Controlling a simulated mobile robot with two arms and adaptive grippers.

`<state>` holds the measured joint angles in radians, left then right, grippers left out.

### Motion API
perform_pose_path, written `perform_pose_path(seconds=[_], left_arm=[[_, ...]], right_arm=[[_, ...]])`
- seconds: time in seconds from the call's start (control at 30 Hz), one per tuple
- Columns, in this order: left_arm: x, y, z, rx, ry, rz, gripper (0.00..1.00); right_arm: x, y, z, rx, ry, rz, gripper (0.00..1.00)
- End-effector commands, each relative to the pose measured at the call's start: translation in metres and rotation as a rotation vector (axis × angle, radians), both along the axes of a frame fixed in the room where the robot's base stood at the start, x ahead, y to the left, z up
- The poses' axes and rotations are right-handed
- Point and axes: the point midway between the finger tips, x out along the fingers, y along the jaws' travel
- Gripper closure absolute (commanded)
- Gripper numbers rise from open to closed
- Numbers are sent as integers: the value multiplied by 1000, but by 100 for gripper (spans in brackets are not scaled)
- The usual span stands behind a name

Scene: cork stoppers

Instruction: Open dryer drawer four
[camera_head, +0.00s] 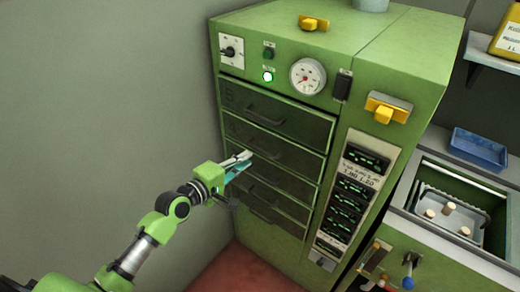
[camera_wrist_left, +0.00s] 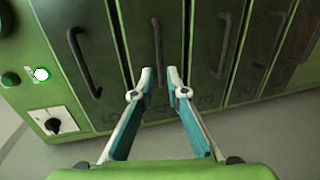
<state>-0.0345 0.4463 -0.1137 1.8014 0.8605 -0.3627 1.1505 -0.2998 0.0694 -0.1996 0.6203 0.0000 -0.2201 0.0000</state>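The green dryer (camera_head: 395,60) has a stack of dark drawers, all looking shut. Drawer four (camera_head: 295,158) is second from the top, below drawer five (camera_head: 300,118); it also shows in the left wrist view (camera_wrist_left: 135,30). Its dark bar handle (camera_wrist_left: 157,45) appears between my fingertips in the wrist view; in the head view my gripper partly covers it. My left gripper (camera_head: 243,164) is open in front of drawer four, with its fingers (camera_wrist_left: 159,78) on either side of the handle. I cannot tell whether they touch it. My right gripper is not in view.
Drawer three's handle (camera_wrist_left: 225,45) and drawer five's handle (camera_wrist_left: 83,62) flank drawer four's. A gauge (camera_head: 307,77) and a black knob (camera_wrist_left: 53,125) are on the dryer. A sink with a basket of corks (camera_head: 449,207) stands right. A grey wall rises left.

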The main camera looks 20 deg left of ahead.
Motion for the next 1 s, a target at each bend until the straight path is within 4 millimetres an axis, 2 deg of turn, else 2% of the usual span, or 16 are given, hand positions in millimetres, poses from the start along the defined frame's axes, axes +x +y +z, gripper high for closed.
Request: perform_pose_path(seconds=[0.03, 0.2, 0.4, 0.6, 0.87, 0.93, 1.0], left_arm=[[11, -3, 0, -1, -2, 1, 86], [41, -14, -8, 0, -1, 1, 86], [66, -24, -15, 0, 0, 0, 86], [76, -28, -18, 2, 0, 0, 86], [77, -28, -18, 2, 0, 0, 86], [76, -28, -18, 2, 0, 0, 99], [76, -28, -18, 2, 0, 0, 100]], right_arm=[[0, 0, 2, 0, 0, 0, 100], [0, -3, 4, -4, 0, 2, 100], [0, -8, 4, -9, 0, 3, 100], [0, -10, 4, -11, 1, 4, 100], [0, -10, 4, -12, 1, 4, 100], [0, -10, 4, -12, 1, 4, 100], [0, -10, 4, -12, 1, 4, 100]])
